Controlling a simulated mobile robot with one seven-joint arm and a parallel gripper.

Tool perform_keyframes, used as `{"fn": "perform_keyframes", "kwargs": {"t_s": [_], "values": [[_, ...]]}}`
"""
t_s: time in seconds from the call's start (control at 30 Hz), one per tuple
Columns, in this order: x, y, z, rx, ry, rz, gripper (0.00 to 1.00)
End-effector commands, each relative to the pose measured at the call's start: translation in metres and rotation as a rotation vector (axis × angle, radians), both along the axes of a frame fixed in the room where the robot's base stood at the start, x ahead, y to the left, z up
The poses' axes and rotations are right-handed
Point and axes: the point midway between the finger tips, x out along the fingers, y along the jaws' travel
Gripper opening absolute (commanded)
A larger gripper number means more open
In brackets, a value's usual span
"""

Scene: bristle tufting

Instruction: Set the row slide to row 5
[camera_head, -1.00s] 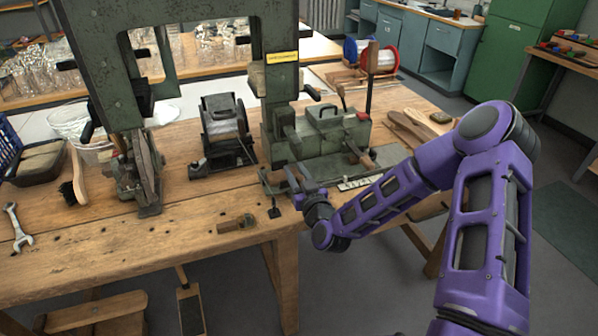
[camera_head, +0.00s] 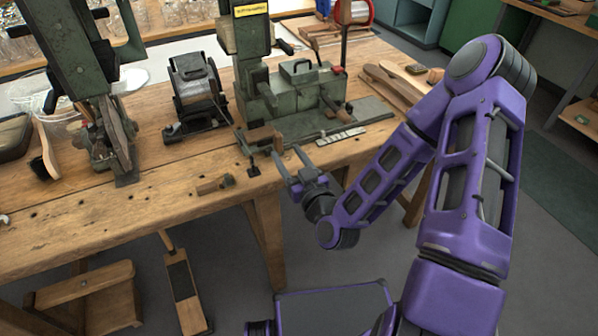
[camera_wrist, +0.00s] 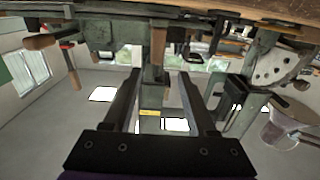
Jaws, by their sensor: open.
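The green bench machine (camera_head: 300,92) stands at the back right of the wooden bench. At its front left, near the bench edge, is a small metal slide part with a wooden block (camera_head: 262,135). A white marked scale strip (camera_head: 340,138) lies to the right; its numbers are too small to read, and I cannot tell which row is set. My gripper (camera_head: 288,157) is open and empty, just off the front edge, right of and nearer than the wooden block. In the wrist view the open fingers (camera_wrist: 158,78) point toward the machine, with a wooden piece (camera_wrist: 158,42) beyond them.
A short wooden-handled piece (camera_head: 215,184) lies near the front edge. A motor-like unit (camera_head: 198,92) and a tall green press (camera_head: 85,70) stand to the left. Wooden brush backs (camera_head: 395,82) lie at the right.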

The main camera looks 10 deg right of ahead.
Motion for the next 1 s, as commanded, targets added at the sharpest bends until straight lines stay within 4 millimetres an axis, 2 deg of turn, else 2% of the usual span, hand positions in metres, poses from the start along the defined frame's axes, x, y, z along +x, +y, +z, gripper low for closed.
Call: {"fn": "perform_keyframes", "kwargs": {"t_s": [0.13, 0.4, 1.0], "values": [[-0.036, -0.011, 0.006, 0.003, 0.008, 0.0, 0.57], [-0.053, -0.017, 0.003, 0.0, 0.002, 0.0, 0.57], [-0.058, -0.018, 0.0, 0.0, 0.0, 0.001, 0.57]]}}
